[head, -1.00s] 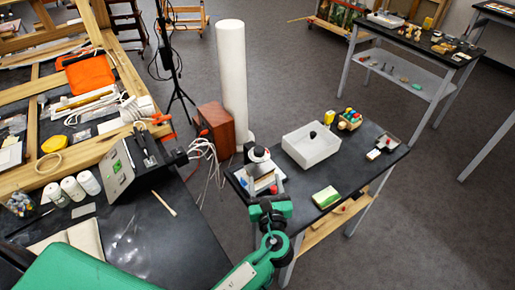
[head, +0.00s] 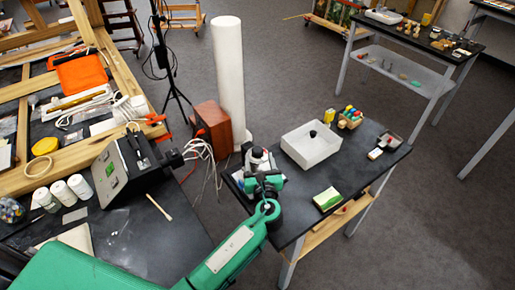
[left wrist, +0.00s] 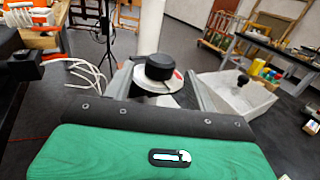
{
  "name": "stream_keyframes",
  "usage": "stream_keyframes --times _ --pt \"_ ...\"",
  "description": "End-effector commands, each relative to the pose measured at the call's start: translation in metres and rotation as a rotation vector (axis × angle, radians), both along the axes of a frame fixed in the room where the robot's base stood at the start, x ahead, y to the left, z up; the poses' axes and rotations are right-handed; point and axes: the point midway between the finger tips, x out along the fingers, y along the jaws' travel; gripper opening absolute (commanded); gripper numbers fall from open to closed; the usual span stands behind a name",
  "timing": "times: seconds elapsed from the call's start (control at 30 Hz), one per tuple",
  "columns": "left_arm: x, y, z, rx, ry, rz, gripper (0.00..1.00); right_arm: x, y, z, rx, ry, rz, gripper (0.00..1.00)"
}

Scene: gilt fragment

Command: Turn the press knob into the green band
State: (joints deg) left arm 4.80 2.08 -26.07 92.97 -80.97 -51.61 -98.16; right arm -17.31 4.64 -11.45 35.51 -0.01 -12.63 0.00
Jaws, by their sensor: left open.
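The press stands at the near left of the right-hand black table, partly hidden behind my left gripper (head: 262,176). Its black knob (left wrist: 160,67) shows in the left wrist view, above a pale round plate (left wrist: 158,85) with a small red mark. The knob also shows in the head view (head: 258,153). My left gripper is open, with one grey finger on each side of the knob in the left wrist view. I cannot tell whether the fingers touch it. I cannot make out a green band. My right gripper is not in view.
A white tray (head: 311,158) with a small black item stands right of the press. A green and cream block (head: 326,199) lies near the front edge. A tall white cylinder (head: 229,80) and a brown box (head: 212,127) stand behind the press. White cables hang to the left.

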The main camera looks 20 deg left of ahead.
Motion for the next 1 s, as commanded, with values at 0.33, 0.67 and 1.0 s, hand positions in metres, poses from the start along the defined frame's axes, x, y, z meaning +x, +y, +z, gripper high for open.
stream_keyframes --times 0.33,0.67,1.0 --pt "0.036 0.017 0.0 -0.001 0.002 0.0 0.57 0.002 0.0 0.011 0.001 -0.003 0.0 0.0" --pt "0.038 0.018 -0.001 -0.001 0.0 0.0 0.53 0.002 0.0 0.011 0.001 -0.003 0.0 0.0" --pt "0.038 0.018 -0.001 0.0 0.001 -0.002 0.13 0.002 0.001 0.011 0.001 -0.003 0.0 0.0"
